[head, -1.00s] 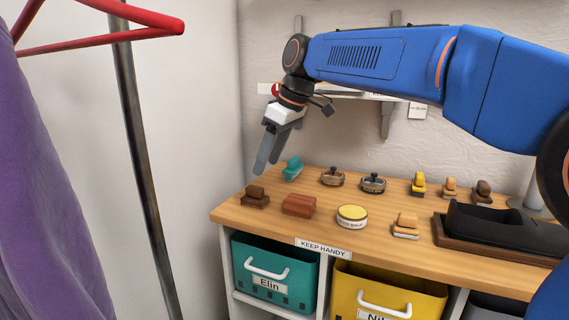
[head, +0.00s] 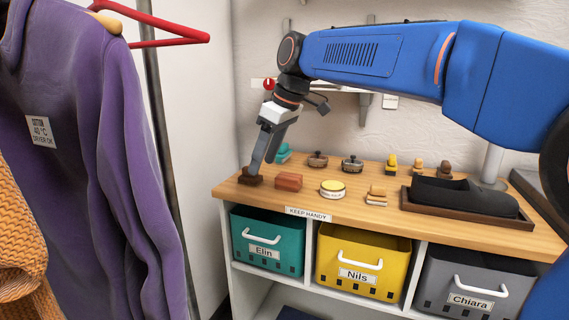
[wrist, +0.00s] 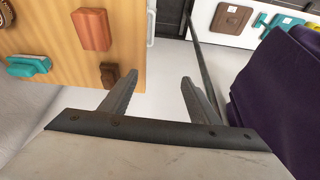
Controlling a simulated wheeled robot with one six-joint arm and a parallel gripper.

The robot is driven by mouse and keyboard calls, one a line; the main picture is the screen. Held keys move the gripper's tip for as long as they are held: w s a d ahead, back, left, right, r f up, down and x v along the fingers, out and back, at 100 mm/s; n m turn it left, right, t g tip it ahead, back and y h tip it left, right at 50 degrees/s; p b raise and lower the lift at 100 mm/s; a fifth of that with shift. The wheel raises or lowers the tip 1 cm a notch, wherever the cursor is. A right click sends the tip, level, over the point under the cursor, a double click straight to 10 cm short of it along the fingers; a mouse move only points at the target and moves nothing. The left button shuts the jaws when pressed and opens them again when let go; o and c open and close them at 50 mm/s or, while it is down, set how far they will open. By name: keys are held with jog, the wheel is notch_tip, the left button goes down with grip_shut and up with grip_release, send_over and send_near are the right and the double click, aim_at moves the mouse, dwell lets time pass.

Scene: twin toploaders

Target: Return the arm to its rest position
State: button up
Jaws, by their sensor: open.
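My gripper (head: 265,150) hangs from the blue arm, pointing down in the head view. It appears over the back left part of the wooden counter (head: 235,190), near a dark brown brush (head: 250,177). In the wrist view my gripper (wrist: 160,80) has its two fingers spread, with nothing between them. Pale floor shows between the fingers, and the counter edge (wrist: 138,40) lies to their left. The arm is stretched out leftward across the head view.
A red-brown block (head: 288,182), a yellow-lidded tin (head: 333,188) and several brushes stand on the counter. Teal (head: 267,245), yellow (head: 350,262) and grey (head: 466,280) bins sit below. A purple hoodie (head: 85,120) hangs at left; it also shows in the wrist view (wrist: 280,95).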

jog(key=s+d+f+m+t+h, duration=0.1)
jog(key=s+d+f+m, duration=0.2)
jog(key=d, duration=0.4)
jog(key=s+d+f+m, duration=0.2)
jog(key=s+d+f, duration=0.1)
jog(key=s+d, duration=0.35)
jog(key=s+d+f+m+t+h, duration=0.1)
jog(key=s+d+f+m, duration=0.15)
jog(key=d, duration=0.55)
jog(key=s+d+f+m+h, duration=0.1)
jog(key=s+d+f+m, duration=0.1)
jog(key=s+d+f, duration=0.4)
jog(key=s+d+f+m+t+h, duration=0.1)
jog(key=s+d+f+m, duration=0.2)
jog(key=s+d+f, duration=0.3)
jog(key=s+f, duration=0.4)
jog(key=s, duration=0.1)
jog(key=shift+d+m, duration=0.2)
jog(key=shift+m, duration=0.15)
